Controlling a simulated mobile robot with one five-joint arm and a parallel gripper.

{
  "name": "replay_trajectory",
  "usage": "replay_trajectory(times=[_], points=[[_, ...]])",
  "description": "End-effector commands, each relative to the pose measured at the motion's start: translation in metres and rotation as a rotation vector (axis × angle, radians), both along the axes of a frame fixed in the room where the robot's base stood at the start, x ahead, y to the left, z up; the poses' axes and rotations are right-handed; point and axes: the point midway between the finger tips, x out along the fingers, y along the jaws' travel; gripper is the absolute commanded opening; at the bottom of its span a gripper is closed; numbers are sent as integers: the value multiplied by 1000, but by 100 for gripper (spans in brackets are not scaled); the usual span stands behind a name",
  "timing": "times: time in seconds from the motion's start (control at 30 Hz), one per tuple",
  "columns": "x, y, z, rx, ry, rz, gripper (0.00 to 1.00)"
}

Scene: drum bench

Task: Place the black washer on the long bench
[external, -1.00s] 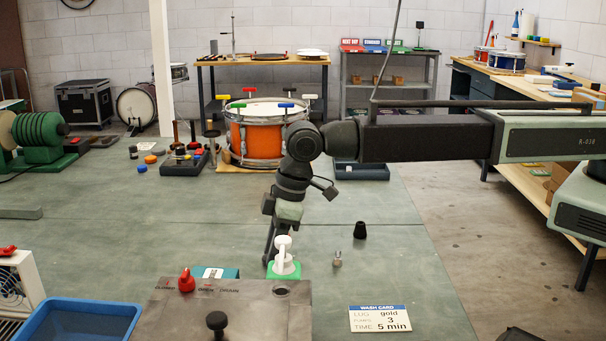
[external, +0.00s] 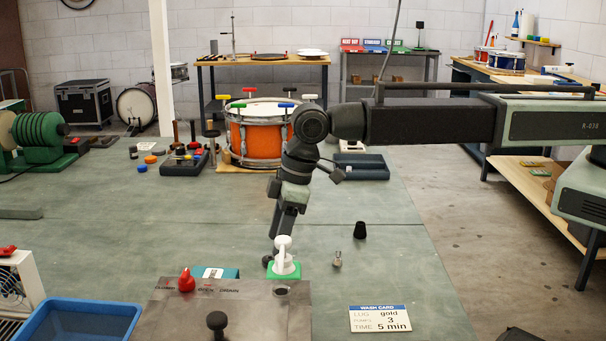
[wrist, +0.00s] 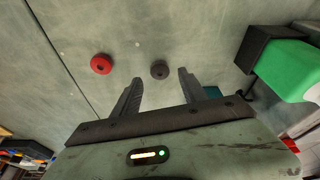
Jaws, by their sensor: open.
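The black washer (wrist: 159,70), a small dark ring with a hole, lies flat on the grey-green long bench (external: 370,275). In the external view the washer (external: 267,261) shows just left of the white pump bottle. My gripper (wrist: 158,84) is open, with its two fingers apart and nothing between them. The washer shows just beyond the fingertips in the wrist view, apart from them. In the external view my gripper (external: 276,236) hangs a little above the washer.
A red washer (wrist: 101,63) lies left of the black one in the wrist view. The white pump bottle (external: 284,255) on its green base stands close by on the right. A steel panel (external: 235,310) is in front; a drum (external: 256,140) stands behind.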

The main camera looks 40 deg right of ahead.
Motion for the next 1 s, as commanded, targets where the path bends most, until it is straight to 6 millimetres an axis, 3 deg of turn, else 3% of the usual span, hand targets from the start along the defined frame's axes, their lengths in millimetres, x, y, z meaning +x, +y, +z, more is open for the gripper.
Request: replay_trajectory(times=[0.03, 0.17, 0.53, 0.63, 0.67, 0.77, 0.9, 0.97, 1.0], points=[[-3, -4, 20, 0, 0, 0, 51], [-6, -8, 37, 0, 0, 0, 51], [-6, -11, 36, -1, 0, -2, 51], [8, -38, 36, -8, 6, -39, 51], [17, -57, 35, -13, 10, -64, 51], [54, -147, 34, -36, 32, -189, 51], [89, -310, 31, -76, 83, -416, 51], [91, -381, 30, -90, 109, -517, 51], [88, -427, 29, -99, 128, -587, 51]])
